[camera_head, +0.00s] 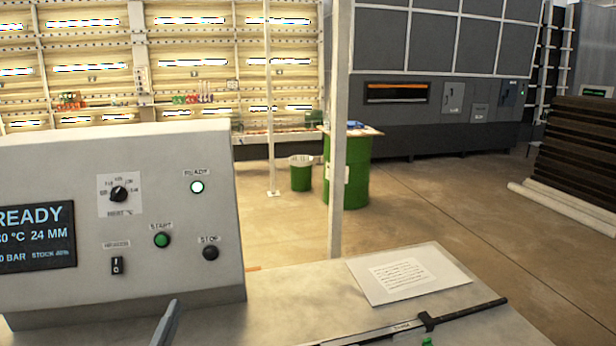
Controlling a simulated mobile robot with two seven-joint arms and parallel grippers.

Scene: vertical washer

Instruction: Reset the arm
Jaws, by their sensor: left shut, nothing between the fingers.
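My left gripper (168,322) shows only as a narrow grey tip at the bottom edge, in front of the lower part of a control panel. It is shut with nothing held. The rest of the left arm is out of frame. My right gripper is not in view. The grey control panel (215,235) has a dark screen (38,237) reading READY, a black knob (119,194), a lit READY lamp (197,187), a green START button (162,240), a black STOP button (210,253) and a rocker switch (117,265).
A pale worktop (290,310) carries a printed sheet (408,273) and a dark caliper-like tool (465,312). A white post (338,150) rises behind it. Beyond are green drums (350,168), a dark stack (575,150) and open floor (430,210).

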